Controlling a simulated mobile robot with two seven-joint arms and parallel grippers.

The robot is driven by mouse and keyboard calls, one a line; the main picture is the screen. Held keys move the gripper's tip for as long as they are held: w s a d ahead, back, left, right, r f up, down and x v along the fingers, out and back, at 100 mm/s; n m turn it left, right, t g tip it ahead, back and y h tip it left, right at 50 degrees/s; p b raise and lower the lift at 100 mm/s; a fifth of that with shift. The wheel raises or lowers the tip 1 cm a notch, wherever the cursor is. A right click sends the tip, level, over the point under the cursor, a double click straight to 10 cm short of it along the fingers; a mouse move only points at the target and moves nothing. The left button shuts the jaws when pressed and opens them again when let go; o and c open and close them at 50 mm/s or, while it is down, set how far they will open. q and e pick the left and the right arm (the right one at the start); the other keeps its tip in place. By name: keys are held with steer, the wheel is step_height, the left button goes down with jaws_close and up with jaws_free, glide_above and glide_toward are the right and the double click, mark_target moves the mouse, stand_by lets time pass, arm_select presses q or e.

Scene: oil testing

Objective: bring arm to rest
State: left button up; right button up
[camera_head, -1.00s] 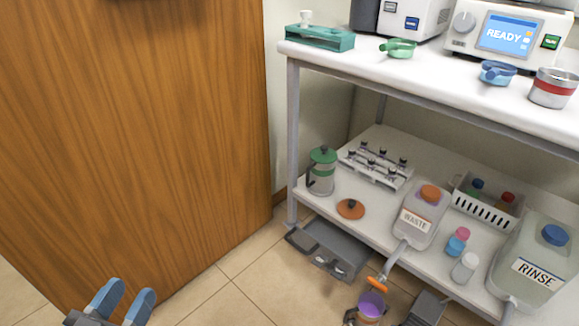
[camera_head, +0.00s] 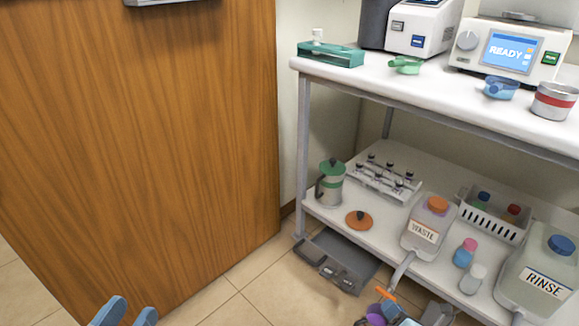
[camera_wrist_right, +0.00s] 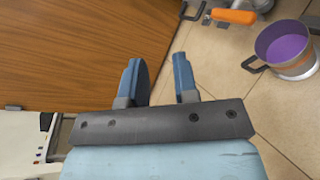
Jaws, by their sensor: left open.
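My left gripper (camera_head: 128,315) shows at the bottom left of the head view, cut off by the lower edge. Its two blue fingers stand apart in front of the wooden panel (camera_head: 140,150), and nothing shows between them. In the right wrist view my right gripper (camera_wrist_right: 159,80) has its blue fingers apart with an empty gap. Wood and floor tiles lie behind it. A metal vessel with purple inside (camera_wrist_right: 287,45) stands to its right, apart from the fingers.
A bench with a READY machine (camera_head: 512,50) has a lower shelf with a WASTE container (camera_head: 428,228) and a RINSE container (camera_head: 535,278). A grey tray (camera_head: 335,262) lies on the floor below. Tiled floor (camera_head: 235,310) is clear beside the panel.

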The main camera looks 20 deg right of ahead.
steer(key=s+a+r+m+y, duration=0.1)
steer(key=a+r+m+y, duration=0.4)
steer(key=a+r+m, duration=0.75)
steer(key=s+a+r+m+y, duration=0.1)
steer(key=a+r+m+y, duration=0.45)
steer(key=a+r, duration=1.1)
arm_select(q)
step_height(320, 180, up, 11)
steer(key=s+n+t+y+p, duration=0.15)
steer(key=n+p, duration=0.25)
steer(key=p, duration=1.3)
arm_select(e)
step_height(320, 180, up, 14)
steer(key=s+d+m+t+h, duration=0.1)
steer(key=s+d+m+h, duration=0.1)
steer(key=m, duration=0.3)
arm_select(q)
steer(key=s+a+r+g+y+p, duration=0.4)
steer(key=s+a+g+y+p, duration=0.1)
steer(key=p, duration=2.6)
steer(key=shift+a+g+p, duration=0.35)
steer(key=shift+a+g, duration=0.2)
steer(key=shift+a, duration=0.6)
arm_select(e)
steer(key=s+d+r+g+h, duration=0.3)
steer(key=s+d+g+h, duration=0.1)
steer(key=d, duration=0.3)
steer(key=shift+d+r+g+h, duration=0.3)
steer(key=shift+g+h, duration=0.35)
steer(key=shift+g, duration=0.15)
